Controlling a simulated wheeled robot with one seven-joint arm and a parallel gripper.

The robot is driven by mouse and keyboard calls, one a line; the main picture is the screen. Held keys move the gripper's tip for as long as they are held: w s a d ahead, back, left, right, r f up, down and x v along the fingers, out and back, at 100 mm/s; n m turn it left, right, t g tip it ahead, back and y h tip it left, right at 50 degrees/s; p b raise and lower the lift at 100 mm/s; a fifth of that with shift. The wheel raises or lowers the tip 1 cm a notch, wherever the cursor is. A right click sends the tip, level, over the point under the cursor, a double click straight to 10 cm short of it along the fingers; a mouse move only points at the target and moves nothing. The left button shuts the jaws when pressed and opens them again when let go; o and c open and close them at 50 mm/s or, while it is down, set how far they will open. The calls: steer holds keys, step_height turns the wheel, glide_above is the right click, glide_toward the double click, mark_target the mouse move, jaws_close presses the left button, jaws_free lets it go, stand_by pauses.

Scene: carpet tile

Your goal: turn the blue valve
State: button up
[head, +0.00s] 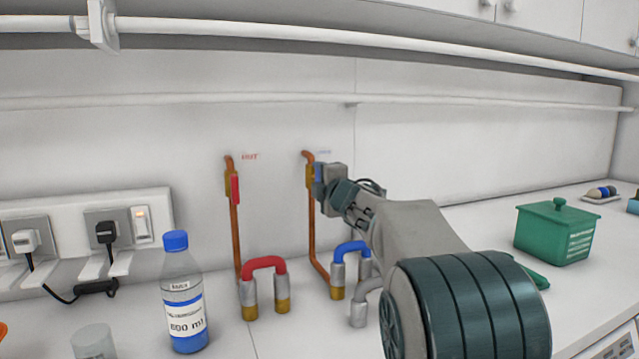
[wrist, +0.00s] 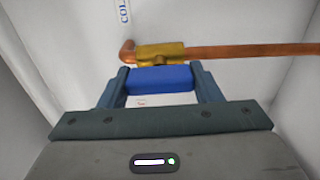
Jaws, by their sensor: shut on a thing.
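The blue valve handle (wrist: 160,79) sits on a brass valve body (wrist: 160,53) on a copper pipe (wrist: 250,51) in the wrist view. My gripper (wrist: 160,88) is shut on the blue handle, with one finger at each end of it. In the head view my gripper (head: 326,182) reaches the right copper pipe at the wall, and the brass valve (head: 310,178) shows just left of it. The blue handle is mostly hidden there behind the gripper. The handle looks lined up along the pipe.
A red valve handle (head: 236,190) is on the left pipe under the HOT label. Red (head: 264,263) and blue (head: 352,247) bent tubes stand below. A bottle (head: 183,295), a clear cup (head: 94,342), sockets (head: 115,228) and a green lidded box (head: 555,233) are on or above the counter.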

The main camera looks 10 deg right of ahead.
steer(key=o, duration=1)
steer(key=s+d, duration=0.2)
steer(key=s, duration=1.1)
steer(key=shift+s+d+b, duration=0.3)
steer(key=shift+d+b, duration=0.05)
